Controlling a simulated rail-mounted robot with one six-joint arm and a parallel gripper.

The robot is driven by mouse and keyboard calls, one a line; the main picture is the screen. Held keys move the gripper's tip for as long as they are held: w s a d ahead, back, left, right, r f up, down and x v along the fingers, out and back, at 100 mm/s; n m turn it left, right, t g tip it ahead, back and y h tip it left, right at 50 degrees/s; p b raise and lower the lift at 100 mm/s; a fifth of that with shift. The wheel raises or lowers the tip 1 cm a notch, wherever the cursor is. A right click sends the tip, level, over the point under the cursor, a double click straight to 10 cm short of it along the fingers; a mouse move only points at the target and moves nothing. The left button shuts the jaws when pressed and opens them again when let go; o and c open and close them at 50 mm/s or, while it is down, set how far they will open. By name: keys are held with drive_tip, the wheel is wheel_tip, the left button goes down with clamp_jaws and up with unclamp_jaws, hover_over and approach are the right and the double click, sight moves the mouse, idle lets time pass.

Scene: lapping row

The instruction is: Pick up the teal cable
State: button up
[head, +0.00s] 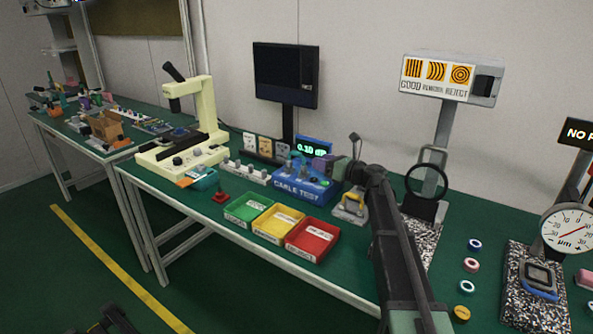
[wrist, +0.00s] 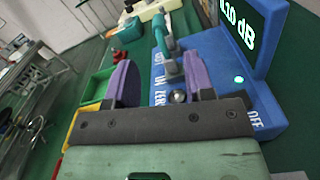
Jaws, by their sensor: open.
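A teal cable (wrist: 161,34) with grey ends shows in the wrist view, at the far part of the blue cable test box (wrist: 215,50). In the head view the cable is too small to make out surely, on or by the blue box (head: 303,187). My gripper (wrist: 160,78) has its two purple fingers apart, with nothing held between them. It is over the blue box, and the cable lies beyond the fingertips in the wrist view. In the head view my gripper (head: 338,168) is at the right end of the blue box, partly hidden by my arm.
Green (head: 249,208), yellow (head: 277,224) and red (head: 312,239) trays stand in front of the box. A lit dB display (head: 313,147) is behind it. A cream microscope (head: 203,110) stands left; a magnifier ring (head: 427,181) stands right.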

sight(303, 156)
drive_tip(key=x, duration=1)
drive_tip(key=shift+w+a, duration=0.1)
drive_tip(key=shift+a, duration=0.05)
clamp_jaws()
